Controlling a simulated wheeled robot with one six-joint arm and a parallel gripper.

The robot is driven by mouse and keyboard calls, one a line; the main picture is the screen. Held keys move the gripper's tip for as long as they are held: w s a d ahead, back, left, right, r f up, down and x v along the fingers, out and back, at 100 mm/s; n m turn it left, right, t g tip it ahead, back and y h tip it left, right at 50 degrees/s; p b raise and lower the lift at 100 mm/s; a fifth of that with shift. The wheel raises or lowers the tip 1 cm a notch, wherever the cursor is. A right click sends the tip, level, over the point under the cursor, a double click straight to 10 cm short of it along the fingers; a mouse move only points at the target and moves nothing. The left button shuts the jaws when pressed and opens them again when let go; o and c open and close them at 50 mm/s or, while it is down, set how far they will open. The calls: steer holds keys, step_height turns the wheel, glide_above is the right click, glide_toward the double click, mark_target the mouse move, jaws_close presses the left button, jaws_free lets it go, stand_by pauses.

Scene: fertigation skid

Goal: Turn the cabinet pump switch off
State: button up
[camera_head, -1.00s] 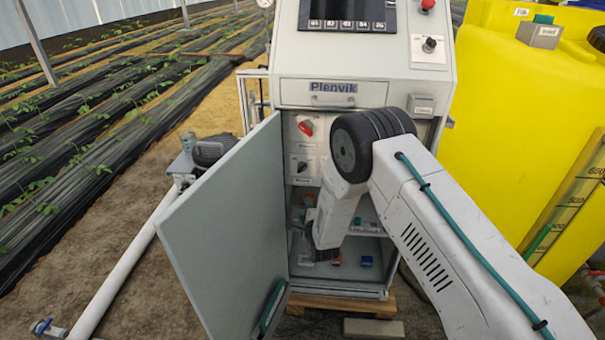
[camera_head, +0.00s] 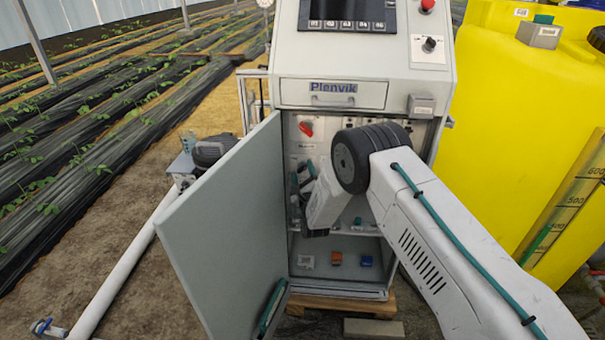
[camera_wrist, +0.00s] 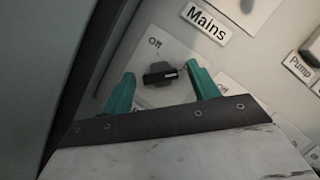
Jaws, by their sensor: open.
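A black rotary switch (camera_wrist: 160,73) sits on a pale plate in the wrist view, below a "Mains" label (camera_wrist: 205,22). "Off" is printed to its upper left. The white mark on its handle points right, away from "Off". Its own name label cannot be seen. A "Pump" label (camera_wrist: 299,66) stands further right beside a partly cut-off dark part. My gripper (camera_wrist: 162,90) is open, with one teal finger on each side of the black switch; contact cannot be told.
The open cabinet door (camera_head: 225,225) stands left of my arm. A red switch (camera_head: 305,128) is inside, upper left. A yellow tank (camera_head: 510,120) stands at the right.

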steer(key=shift+w, duration=0.1)
steer(key=c, duration=1)
steer(key=shift+n, duration=0.4)
steer(key=n+g, duration=0.1)
steer(key=n, duration=0.1)
steer(key=n+y, duration=0.1)
steer(key=n, duration=0.1)
steer(key=shift+r+g, duration=0.15)
steer(key=shift+g, duration=0.25)
steer(key=n+g, duration=0.2)
steer(key=n, duration=0.2)
steer(key=shift+r+n, duration=0.1)
steer(key=shift+n, duration=0.3)
steer(key=n+g, duration=0.1)
steer(key=n, duration=0.3)
steer(key=shift+h, duration=0.4)
steer(key=shift+r+n+g+h, duration=0.1)
steer(key=shift+n+g+h, duration=0.7)
steer(key=shift+n, duration=0.9)
